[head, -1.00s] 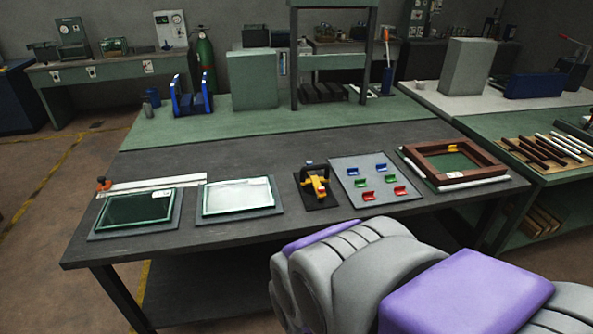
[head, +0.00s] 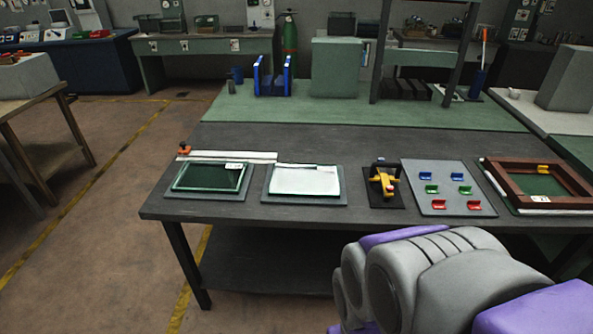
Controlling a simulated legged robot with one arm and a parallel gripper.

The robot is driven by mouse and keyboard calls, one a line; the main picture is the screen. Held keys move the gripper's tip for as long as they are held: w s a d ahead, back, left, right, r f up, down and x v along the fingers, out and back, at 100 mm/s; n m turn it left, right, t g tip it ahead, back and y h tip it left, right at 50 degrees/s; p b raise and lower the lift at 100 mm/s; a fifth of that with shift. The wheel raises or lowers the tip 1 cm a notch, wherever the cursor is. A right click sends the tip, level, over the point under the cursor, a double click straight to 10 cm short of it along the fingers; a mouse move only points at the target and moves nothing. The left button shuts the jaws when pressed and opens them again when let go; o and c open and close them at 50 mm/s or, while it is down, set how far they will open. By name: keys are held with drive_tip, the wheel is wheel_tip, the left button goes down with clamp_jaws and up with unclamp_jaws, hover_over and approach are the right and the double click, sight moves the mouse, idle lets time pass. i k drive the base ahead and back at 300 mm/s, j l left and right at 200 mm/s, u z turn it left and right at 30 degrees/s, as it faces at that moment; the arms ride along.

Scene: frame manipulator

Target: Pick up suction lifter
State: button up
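A small black and yellow tool, which looks like the suction lifter (head: 383,180), stands on a dark square mat (head: 397,202) on the dark table. It sits between the framed white panel on its left and the grey board of coloured clips on its right. My arm, grey and purple, fills the lower right of the head view, in front of the table. My gripper is not in this view, so its state is hidden.
A dark glass panel (head: 208,178) and a white panel (head: 304,181) lie on the left. A grey clip board (head: 448,187) and a brown wooden frame (head: 497,181) lie on the right. A blue rack (head: 272,85) stands behind. Floor is clear to the left.

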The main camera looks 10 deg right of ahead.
sight(378, 183)
drive_tip(key=z, duration=0.65)
drive_tip(key=i+j+z, duration=0.1)
drive_tip(key=z, duration=0.35)
drive_tip(key=i+j+z, duration=0.1)
drive_tip(key=z, duration=0.35)
drive_tip(key=i+j+z, duration=0.1)
drive_tip(key=j+z, duration=0.15)
drive_tip(key=z, duration=0.15)
drive_tip(key=j+z, duration=0.2)
drive_tip(key=z, duration=0.25)
drive_tip(key=j+z, duration=0.35)
drive_tip(key=j, duration=1.05)
